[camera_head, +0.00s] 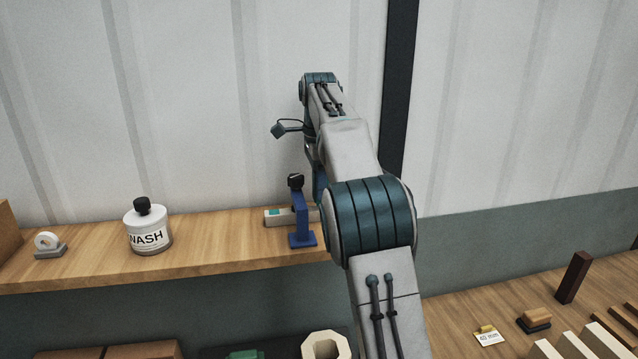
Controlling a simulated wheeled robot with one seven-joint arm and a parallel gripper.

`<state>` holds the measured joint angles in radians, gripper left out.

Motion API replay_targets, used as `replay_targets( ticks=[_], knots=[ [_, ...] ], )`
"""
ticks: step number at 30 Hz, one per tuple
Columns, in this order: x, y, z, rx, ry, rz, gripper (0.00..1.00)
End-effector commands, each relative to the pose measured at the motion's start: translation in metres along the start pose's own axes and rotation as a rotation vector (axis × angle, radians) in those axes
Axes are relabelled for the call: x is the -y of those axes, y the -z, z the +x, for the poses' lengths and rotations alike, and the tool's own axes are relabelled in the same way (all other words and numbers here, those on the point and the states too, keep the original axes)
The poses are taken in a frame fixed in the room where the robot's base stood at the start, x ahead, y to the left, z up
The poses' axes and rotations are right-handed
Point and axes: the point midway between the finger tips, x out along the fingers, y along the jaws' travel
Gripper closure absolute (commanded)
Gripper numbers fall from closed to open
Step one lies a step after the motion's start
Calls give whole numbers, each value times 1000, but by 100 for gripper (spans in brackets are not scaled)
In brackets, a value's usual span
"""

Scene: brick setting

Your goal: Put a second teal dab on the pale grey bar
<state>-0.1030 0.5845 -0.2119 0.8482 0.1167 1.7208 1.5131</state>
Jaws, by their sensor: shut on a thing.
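The pale grey bar (276,218) lies on the wooden shelf, right of the white bottle. A small teal mark (275,212) shows on its top near the left part. A blue stand (302,239) with a flat foot and an upright post stands in front of the bar and covers part of it. A dark, rounded piece (295,181) shows at the top of the post; I cannot tell whether it belongs to the stand. My arm reaches over the bar's right end and hides it. My gripper and whatever is in it are hidden behind my arm.
A white bottle marked WASH (148,232) with a black cap stands left of the bar. A tape roll on a grey holder (48,245) sits farther left. A corrugated wall is behind. Wooden blocks lie lower right.

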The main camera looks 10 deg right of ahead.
Motion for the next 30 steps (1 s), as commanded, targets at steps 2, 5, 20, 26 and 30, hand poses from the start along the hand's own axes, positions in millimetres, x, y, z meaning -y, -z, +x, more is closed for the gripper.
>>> replay_targets(
  ticks=[2, 5, 20, 26, 30],
  knots=[
    [0, 0, 0, 0, 0, 0, 82],
    [0, 0, 0, 0, 0, 0, 82],
    [0, 0, 6, 0, 0, 0, 82],
    [0, 0, 8, 0, 0, 0, 82],
    [0, 0, 10, 0, 0, 0, 82]
  ],
)
